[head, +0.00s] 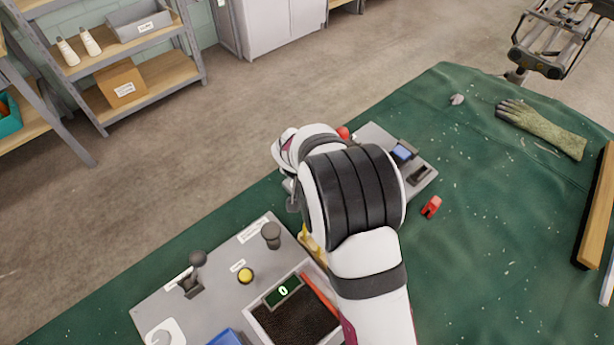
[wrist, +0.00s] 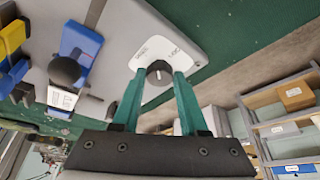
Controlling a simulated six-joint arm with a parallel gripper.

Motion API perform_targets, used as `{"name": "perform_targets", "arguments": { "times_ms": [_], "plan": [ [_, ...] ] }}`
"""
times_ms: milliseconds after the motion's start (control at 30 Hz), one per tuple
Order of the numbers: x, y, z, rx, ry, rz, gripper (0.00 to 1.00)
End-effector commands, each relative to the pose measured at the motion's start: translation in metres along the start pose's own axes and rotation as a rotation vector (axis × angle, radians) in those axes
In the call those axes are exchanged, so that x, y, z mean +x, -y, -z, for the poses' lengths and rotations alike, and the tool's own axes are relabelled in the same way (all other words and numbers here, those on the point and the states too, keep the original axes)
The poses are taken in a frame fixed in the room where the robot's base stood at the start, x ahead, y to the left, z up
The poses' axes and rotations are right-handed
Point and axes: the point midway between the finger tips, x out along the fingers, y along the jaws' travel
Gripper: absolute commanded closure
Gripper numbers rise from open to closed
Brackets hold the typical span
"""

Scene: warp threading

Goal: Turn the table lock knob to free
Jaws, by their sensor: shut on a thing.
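In the wrist view, a round dark knob (wrist: 159,73) with a pale pointer mark sits on a white plate (wrist: 180,42) at the corner of a grey panel. Small printing flanks the knob on the plate; I cannot read it surely. My gripper (wrist: 157,80) has teal fingers, one on each side of the knob, and is shut on it. The pointer runs roughly along the gap between the fingers. In the head view my arm hides the gripper and this knob.
A blue block (wrist: 78,42) and a dark ball-topped lever (wrist: 64,70) stand beside the plate. In the head view, a near panel (head: 215,285) carries levers and a yellow button (head: 246,275). A red clip (head: 431,207) and a glove (head: 540,128) lie on the green cloth (head: 480,250).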

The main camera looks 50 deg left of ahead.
Motion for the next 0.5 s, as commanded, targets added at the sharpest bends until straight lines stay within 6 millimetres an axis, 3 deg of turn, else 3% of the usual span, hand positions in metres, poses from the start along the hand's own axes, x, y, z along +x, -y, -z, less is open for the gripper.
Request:
{"name": "perform_targets", "arguments": {
  "times_ms": [267, 500],
  "plan": [
    [-0.0003, -0.0004, 0.0002, -0.049, -0.001, 0.021, 1.00],
    [-0.0003, -0.0027, 0.0006, -0.197, -0.001, 0.083, 1.00]
  ]
}}
